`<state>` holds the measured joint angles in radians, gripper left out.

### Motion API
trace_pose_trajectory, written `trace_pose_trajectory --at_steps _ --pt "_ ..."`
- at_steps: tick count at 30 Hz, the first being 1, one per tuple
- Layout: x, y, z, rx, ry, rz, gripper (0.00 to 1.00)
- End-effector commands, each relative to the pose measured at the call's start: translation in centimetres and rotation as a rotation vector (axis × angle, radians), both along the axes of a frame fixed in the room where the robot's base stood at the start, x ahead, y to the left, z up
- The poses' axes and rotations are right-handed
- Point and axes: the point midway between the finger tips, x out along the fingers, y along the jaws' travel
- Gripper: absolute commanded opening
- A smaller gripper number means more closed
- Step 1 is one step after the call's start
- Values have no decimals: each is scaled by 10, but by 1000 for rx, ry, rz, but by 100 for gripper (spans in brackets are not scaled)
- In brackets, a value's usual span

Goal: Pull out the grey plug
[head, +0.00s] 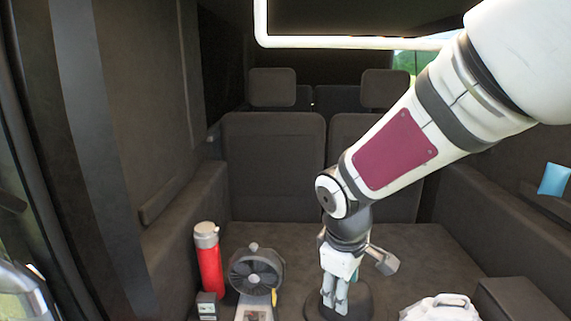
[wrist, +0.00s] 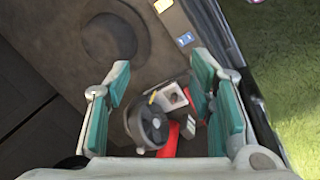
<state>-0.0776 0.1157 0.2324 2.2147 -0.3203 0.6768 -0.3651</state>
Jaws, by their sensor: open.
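I cannot clearly make out a grey plug in either view. A pale grey box (head: 252,309) with a brownish recess stands in front of the black fan (head: 255,270). The box shows in the wrist view (wrist: 172,97) between my fingers, with a dark opening in its face; I cannot tell whether a plug sits in it. My gripper (head: 335,300) hangs to the right of the box and fan in the head view. In the wrist view my gripper (wrist: 160,68) is open and empty, its green finger pads wide apart.
A red cylinder with a grey cap (head: 209,262) and a small dark device (head: 207,306) stand left of the fan. A round dark disc (wrist: 110,37) lies on the floor beside my gripper. A white item (head: 440,308) is at the right. The floor toward the seats is clear.

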Motion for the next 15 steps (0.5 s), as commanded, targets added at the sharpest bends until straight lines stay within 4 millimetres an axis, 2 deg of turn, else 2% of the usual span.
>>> trace_pose_trajectory --at_steps 1,7,15 --pt "8 9 -19 -4 25 46 49" --pt "31 42 -80 -12 98 236 49" --pt "44 89 -166 12 186 474 49"
